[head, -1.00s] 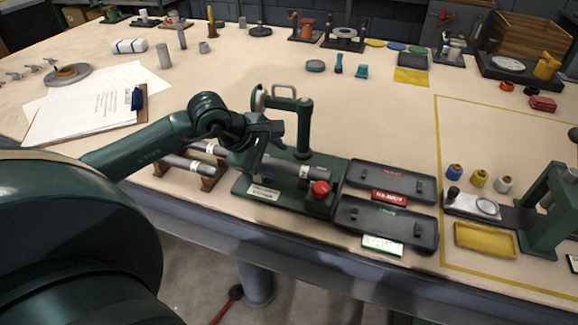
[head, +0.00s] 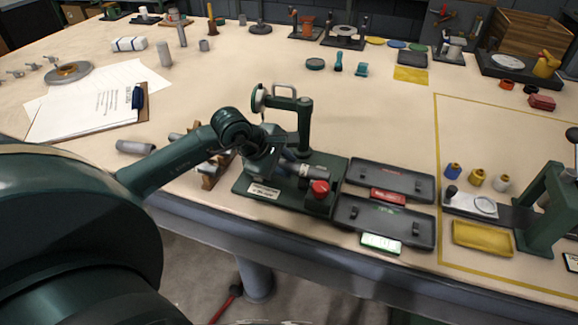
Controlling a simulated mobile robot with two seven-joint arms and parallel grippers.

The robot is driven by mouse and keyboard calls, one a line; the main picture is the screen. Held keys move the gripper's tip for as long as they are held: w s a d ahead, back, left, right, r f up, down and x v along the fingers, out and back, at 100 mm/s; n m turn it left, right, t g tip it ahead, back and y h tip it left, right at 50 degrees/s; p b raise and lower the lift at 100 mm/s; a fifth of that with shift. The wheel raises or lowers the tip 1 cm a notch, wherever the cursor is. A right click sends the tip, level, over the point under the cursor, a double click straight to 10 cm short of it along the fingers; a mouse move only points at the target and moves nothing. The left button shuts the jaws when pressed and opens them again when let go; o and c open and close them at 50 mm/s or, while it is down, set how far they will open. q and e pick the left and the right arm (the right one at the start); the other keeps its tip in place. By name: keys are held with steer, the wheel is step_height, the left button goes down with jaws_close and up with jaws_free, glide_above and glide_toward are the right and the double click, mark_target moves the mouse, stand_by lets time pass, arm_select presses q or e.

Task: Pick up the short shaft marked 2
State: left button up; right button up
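My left gripper (head: 266,158) is low over the left part of a green fixture (head: 262,190). Its fingers are hidden behind its own body, so I cannot tell whether they are open or shut. A grey shaft with a pale band (head: 312,170) lies in the fixture, its right end showing right of the gripper; whether the gripper touches it is unclear. Grey shafts lie on a wooden rack (head: 209,181) to the left, partly behind my arm; one shaft end (head: 135,147) sticks out left of it. No number is readable on any shaft. My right gripper is not in view.
The fixture has an upright green post (head: 304,130) behind the gripper and a red knob (head: 320,188) at front right. Two dark trays (head: 392,180) (head: 385,222) stand to the right. A clipboard (head: 139,97) lies at left. The table behind the fixture is mostly clear.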

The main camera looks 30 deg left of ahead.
mark_target(286, 166)
arm_select(q)
jaws_close()
stand_by(0.3)
steer(key=shift+w+r, duration=0.1)
steer(key=shift+r, duration=0.35)
step_height(286, 166, up, 10)
steer(key=shift+f+b, duration=0.25)
steer(key=shift+b, duration=0.1)
stand_by(0.5)
